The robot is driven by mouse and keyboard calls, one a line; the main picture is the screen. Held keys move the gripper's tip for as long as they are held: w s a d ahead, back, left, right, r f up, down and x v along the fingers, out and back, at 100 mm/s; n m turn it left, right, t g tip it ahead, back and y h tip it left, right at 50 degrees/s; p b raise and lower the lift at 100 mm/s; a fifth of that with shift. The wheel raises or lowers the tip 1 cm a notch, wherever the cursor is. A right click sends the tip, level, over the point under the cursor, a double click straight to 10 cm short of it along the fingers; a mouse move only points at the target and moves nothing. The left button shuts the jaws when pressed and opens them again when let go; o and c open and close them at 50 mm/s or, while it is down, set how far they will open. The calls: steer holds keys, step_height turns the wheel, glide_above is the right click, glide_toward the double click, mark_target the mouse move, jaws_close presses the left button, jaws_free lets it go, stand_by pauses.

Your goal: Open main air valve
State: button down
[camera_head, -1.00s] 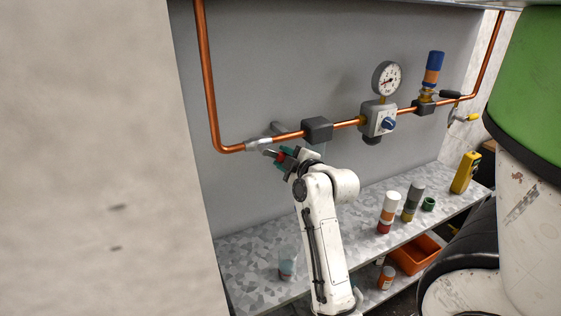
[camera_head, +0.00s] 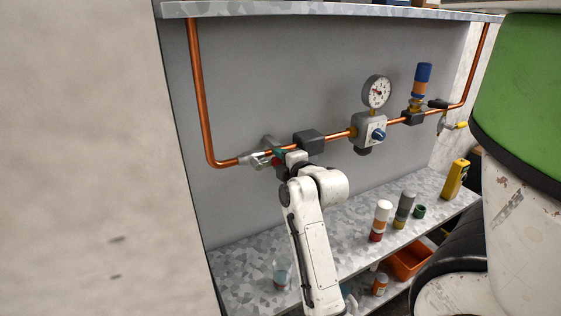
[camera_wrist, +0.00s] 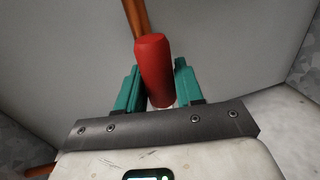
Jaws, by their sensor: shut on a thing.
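The main air valve (camera_head: 254,159) sits on the lower left of the copper pipe, a grey metal body in line with the pipe. Its red handle (camera_wrist: 155,68) stands between the two green fingers of my gripper (camera_wrist: 159,88) in the wrist view. In the head view my gripper (camera_head: 278,158) is at the pipe just right of the valve body, shut on the red handle. My wrist and fingers hide most of the handle in the head view.
A dark block (camera_head: 309,142), a regulator (camera_head: 368,130) with a pressure gauge (camera_head: 377,91), and a blue-orange canister (camera_head: 421,86) line the pipe to the right. Below, a speckled shelf (camera_head: 240,262) holds cans (camera_head: 380,221) and a yellow device (camera_head: 456,179). A pale wall (camera_head: 80,150) stands left.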

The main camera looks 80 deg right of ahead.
steer(key=c, duration=0.8)
jaws_free()
steer(key=shift+c, duration=0.2)
steer(key=b+v, duration=0.1)
steer(key=v, duration=0.9)
steer(key=shift+s+a, duration=0.25)
steer(key=shift+a, duration=0.1)
steer(key=shift+r, duration=0.1)
